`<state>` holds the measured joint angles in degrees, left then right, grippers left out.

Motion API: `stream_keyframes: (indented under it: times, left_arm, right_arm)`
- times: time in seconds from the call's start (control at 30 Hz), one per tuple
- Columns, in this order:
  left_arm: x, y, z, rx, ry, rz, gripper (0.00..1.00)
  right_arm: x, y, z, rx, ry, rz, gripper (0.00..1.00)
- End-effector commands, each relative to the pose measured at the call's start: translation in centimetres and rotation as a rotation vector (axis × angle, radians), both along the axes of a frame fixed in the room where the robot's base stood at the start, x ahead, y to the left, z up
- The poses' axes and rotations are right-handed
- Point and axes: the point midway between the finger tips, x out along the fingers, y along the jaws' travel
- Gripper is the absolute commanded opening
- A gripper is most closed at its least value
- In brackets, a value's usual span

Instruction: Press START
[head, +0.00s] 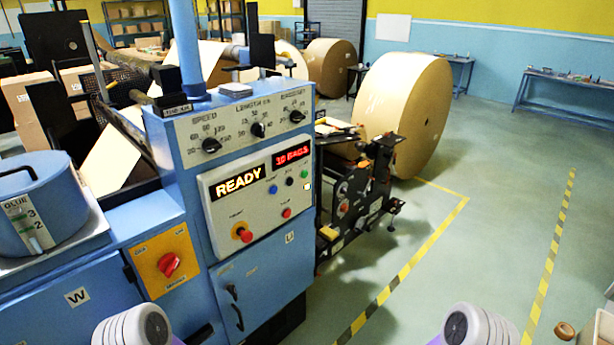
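The blue machine's control panel (262,200) faces me near the middle of the head view. Its displays show READY (241,182) and a red 10 BAGS (292,155). Below and beside them are a blue button (273,189), a black button (290,181), a small green button (304,173), a lit pale button (307,186) and a red button (286,213). A red mushroom button (243,234) sits on a yellow base at lower left. The small labels are too small to read, so I cannot tell which is START. Neither gripper shows; only rounded parts of my arms appear at the bottom edge.
Three dials, including the SPEED dial (211,145), sit above the panel. A red rotary switch on a yellow plate (166,264) and a blue glue pot (38,205) are at left. A large kraft roll (402,108) stands behind. Floor right of the machine is mostly open.

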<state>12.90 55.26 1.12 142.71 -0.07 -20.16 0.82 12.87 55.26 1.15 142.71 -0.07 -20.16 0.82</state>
Motion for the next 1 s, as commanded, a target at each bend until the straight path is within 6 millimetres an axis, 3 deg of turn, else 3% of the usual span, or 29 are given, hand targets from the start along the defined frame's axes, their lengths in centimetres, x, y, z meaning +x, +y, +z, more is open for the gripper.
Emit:
stream_keyframes:
  times: [0.23,0.53,1.0]
  left_arm:
    - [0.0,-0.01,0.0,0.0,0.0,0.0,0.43]
    - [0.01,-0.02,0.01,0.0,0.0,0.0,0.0]
    - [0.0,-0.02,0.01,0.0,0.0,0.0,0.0]
  right_arm:
    - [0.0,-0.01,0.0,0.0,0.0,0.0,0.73]
    - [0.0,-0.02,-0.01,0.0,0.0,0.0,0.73]
    - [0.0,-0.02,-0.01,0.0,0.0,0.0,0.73]
